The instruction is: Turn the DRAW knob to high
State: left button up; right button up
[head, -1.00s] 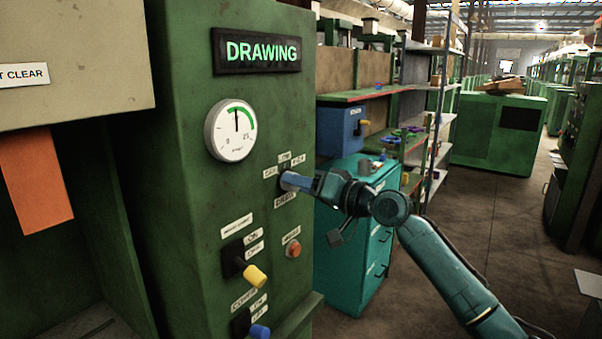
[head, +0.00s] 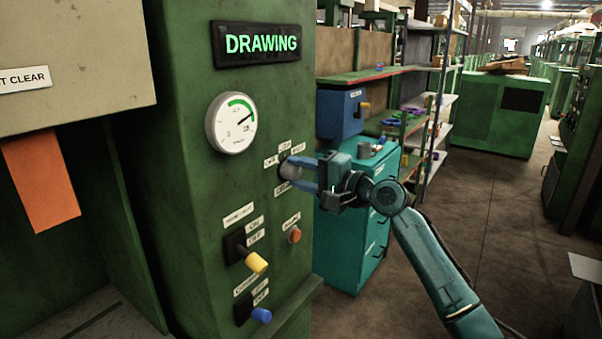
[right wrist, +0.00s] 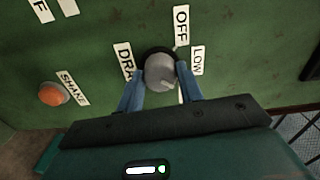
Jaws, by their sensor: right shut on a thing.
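The DRAW knob (head: 289,171) is a round grey knob on the green panel (head: 200,260), with small labels around it. My right gripper (head: 304,175) is shut on it, its two blue fingers on either side of the knob. In the right wrist view the grey knob (right wrist: 160,72) sits between the fingertips (right wrist: 161,84), with DRAW, OFF and LOW labels around it. The HIGH label is not visible there; my gripper covers that side. Which way the knob points is not clear. My left gripper is not in view.
A gauge (head: 231,122) above has its needle pointing up and right. A lit DRAWING sign (head: 260,44) is over it. A yellow-handled switch (head: 256,262), a blue-handled switch (head: 261,315) and a red button (head: 294,235) are below. A teal cabinet (head: 350,245) stands behind my gripper.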

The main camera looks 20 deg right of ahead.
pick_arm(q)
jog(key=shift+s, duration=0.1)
pick_arm(e)
jog(key=shift+m, duration=0.6)
jog(key=o, duration=1)
jog(key=shift+s+d+f, duration=0.1)
jog(key=shift+s+d, duration=0.2)
jog(key=shift+s, duration=0.1)
pick_arm(q)
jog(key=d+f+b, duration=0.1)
jog(key=b, duration=0.2)
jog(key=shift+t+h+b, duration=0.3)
pick_arm(e)
jog(key=v, duration=1.2)
jog(key=shift+d, duration=0.1)
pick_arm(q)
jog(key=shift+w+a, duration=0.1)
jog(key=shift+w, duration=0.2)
